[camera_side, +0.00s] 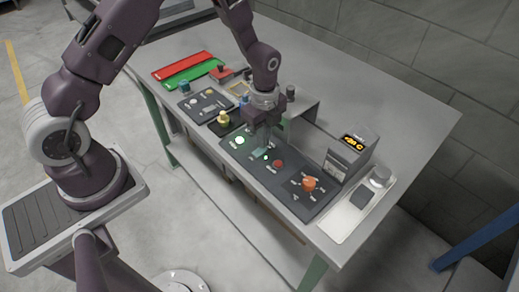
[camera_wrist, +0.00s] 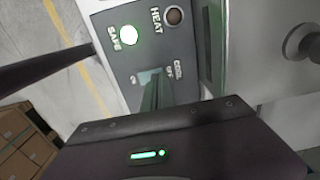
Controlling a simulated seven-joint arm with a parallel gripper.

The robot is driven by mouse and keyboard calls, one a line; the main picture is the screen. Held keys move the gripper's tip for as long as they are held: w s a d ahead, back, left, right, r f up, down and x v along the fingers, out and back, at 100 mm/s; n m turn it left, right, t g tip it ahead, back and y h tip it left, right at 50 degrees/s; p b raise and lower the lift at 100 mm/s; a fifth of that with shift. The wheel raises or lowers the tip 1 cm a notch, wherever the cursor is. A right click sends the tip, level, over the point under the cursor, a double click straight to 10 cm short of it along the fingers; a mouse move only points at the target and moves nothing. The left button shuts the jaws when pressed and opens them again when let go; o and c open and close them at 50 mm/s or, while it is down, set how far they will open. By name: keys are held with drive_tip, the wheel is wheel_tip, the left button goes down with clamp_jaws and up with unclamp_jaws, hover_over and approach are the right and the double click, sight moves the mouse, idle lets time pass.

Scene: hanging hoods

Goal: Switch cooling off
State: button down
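The dark control panel (camera_side: 292,190) lies along the front edge of the table. In the wrist view a COOL label (camera_wrist: 179,70) shows with a small OFF mark (camera_wrist: 169,72) beside it. The cooling switch itself is hidden behind my fingers. My gripper (camera_side: 260,150) points down at the panel, between the green lamp and the red knob. In the wrist view its fingertips (camera_wrist: 156,95) appear close together, just below the COOL label. I see nothing held between them. I cannot tell whether they touch the switch.
A lit green SAFE lamp (camera_wrist: 129,36) and a dark HEAT lamp (camera_wrist: 174,15) are close by. A red knob (camera_side: 278,164) and an orange knob (camera_side: 309,184) sit to the right. A grey box with a lit display (camera_side: 353,142) stands behind the panel.

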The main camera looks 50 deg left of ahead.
drive_tip(key=shift+f, duration=0.55)
drive_tip(key=shift+r, duration=3.55)
drive_tip(key=s+r+n+t, duration=0.1)
drive_tip(key=s+r+n, duration=0.3)
drive_tip(key=r, duration=0.4)
drive_tip(key=s+r+n+t, duration=0.2)
drive_tip(key=s+r+n, duration=0.1)
drive_tip(key=r, duration=0.6)
drive_tip(key=s+r+n+t, duration=0.1)
drive_tip(key=s+r+n, duration=0.2)
drive_tip(key=s+n, duration=0.2)
drive_tip(key=s+r+n+t, duration=0.1)
drive_tip(key=s+r+n, duration=0.2)
drive_tip(key=s, duration=0.9)
drive_tip(key=n, duration=0.3)
drive_tip(key=shift+a+r+t, duration=0.15)
drive_tip(key=shift+r+t, duration=0.15)
drive_tip(key=shift+r, duration=0.1)
drive_tip(key=shift+s, duration=0.1)
